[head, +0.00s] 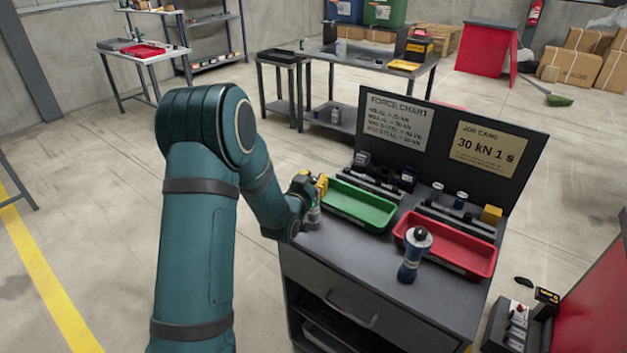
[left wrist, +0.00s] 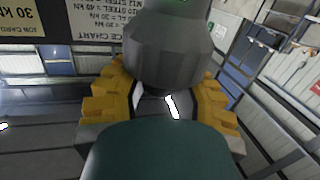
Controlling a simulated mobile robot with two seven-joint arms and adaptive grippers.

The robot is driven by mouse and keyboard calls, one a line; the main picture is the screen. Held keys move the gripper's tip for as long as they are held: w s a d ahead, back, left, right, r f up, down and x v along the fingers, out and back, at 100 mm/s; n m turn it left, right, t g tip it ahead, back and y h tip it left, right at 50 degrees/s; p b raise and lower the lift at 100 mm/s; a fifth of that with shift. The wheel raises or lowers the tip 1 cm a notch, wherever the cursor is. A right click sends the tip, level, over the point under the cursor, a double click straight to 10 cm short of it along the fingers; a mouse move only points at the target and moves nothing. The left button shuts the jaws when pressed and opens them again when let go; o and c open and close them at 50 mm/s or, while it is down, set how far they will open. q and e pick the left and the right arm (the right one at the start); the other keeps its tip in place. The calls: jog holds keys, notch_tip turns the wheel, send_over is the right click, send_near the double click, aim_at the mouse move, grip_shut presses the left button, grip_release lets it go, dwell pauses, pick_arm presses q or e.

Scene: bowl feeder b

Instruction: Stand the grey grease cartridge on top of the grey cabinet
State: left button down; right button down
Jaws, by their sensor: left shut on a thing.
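The grey cabinet (head: 345,262) stands at the centre right of the head view, with a drawer in front and a dark back panel. My left gripper (head: 320,187) has yellow fingers and is at the cabinet's left end, beside the green tray. It is shut on a small grey thing with a bit of green, seemingly the grey grease cartridge (head: 313,214). The cartridge looks upright over the cabinet top's left edge; I cannot tell if its base touches. In the left wrist view the grey faceted cartridge (left wrist: 170,50) sits between the yellow fingers. My right gripper is not in view.
A green tray (head: 378,219) and a red tray (head: 470,264) lie on the cabinet. A blue bottle-like thing (head: 410,265) with a dark top stands before the red tray. Small parts and a yellow block (head: 491,214) line the back.

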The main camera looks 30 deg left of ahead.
pick_arm(q)
jog(key=shift+f, duration=0.1)
jog(key=c, duration=0.7)
grip_release()
jog(key=shift+c, duration=0.2)
